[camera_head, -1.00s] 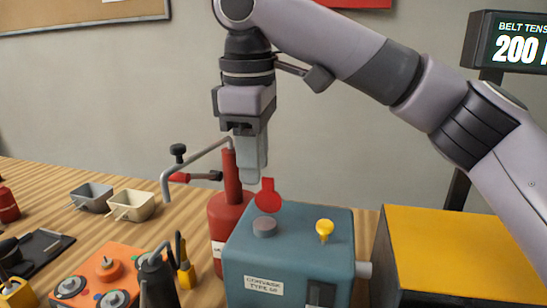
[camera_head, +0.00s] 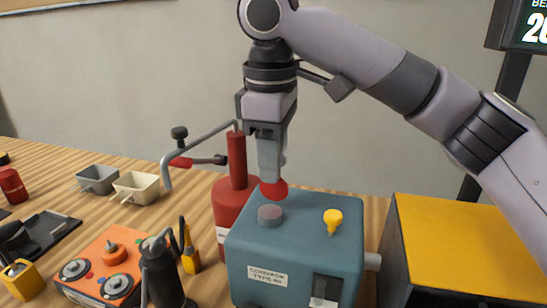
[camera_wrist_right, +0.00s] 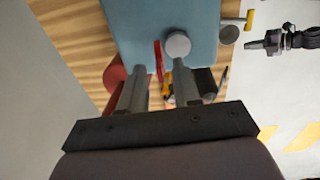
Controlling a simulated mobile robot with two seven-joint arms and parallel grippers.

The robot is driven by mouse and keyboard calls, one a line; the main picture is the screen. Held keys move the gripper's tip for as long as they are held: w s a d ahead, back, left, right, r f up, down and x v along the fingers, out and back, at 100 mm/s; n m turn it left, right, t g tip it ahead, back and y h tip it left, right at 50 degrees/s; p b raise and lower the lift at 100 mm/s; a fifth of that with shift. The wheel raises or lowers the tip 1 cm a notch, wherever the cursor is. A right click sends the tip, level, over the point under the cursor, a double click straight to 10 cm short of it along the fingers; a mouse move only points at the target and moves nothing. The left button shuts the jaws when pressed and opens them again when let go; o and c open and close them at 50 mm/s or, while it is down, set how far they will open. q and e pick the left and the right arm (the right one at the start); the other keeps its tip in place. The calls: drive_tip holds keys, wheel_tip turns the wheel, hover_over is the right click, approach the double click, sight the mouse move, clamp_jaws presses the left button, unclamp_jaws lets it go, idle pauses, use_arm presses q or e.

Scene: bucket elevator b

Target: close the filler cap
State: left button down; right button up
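The filler cap (camera_head: 273,190) is a red flap standing up behind the round grey filler neck (camera_head: 270,215) on top of the blue gearbox (camera_head: 290,248). The neck's opening is not covered by it. My right gripper (camera_head: 271,178) points down at the cap, and its fingers hide the cap's upper part in the head view. In the right wrist view the two fingers (camera_wrist_right: 160,82) are apart, with the red cap (camera_wrist_right: 159,60) edge-on near the gap between them and the grey neck (camera_wrist_right: 178,44) beyond. I cannot tell whether a finger touches the cap. My left gripper is not in view.
A yellow knob (camera_head: 333,219) stands on the gearbox, right of the neck. A red cylinder (camera_head: 231,197) with a crank-like pipe stands just behind left. A yellow-topped box (camera_head: 465,240) is on the right. Trays, an orange control box (camera_head: 107,262) and tools lie to the left.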

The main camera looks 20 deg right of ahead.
drive_tip(key=shift+f, duration=0.25)
clamp_jaws()
